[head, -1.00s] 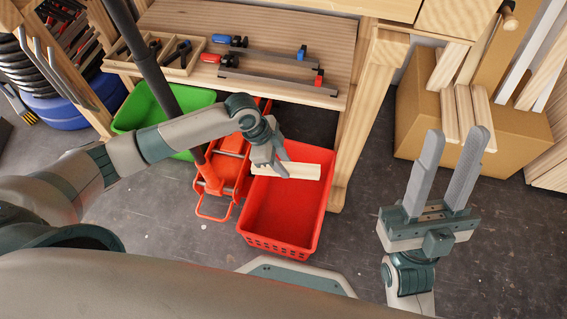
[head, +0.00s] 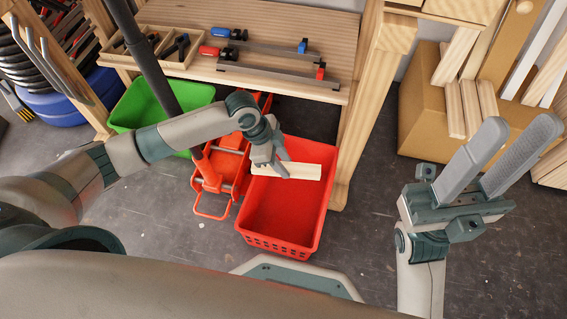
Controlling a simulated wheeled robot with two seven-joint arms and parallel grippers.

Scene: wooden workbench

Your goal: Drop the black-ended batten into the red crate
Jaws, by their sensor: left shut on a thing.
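The red crate (head: 282,220) stands on the dark floor in front of the workbench, open at the top. My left gripper (head: 278,168) is over the crate's far part, shut on a pale wooden batten (head: 304,171). The batten lies roughly level above the crate opening. No black end shows on its visible part; its left part is partly hidden by the gripper. My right gripper (head: 497,158) is at the right, open and empty, in front of the cardboard box.
A green crate (head: 125,112) stands left of a red trolley jack (head: 222,165) beside the red crate. The workbench (head: 290,30) holds clamps and a wooden tool tray (head: 165,62). A cardboard box (head: 420,110) with battens stands at the right. Floor between is clear.

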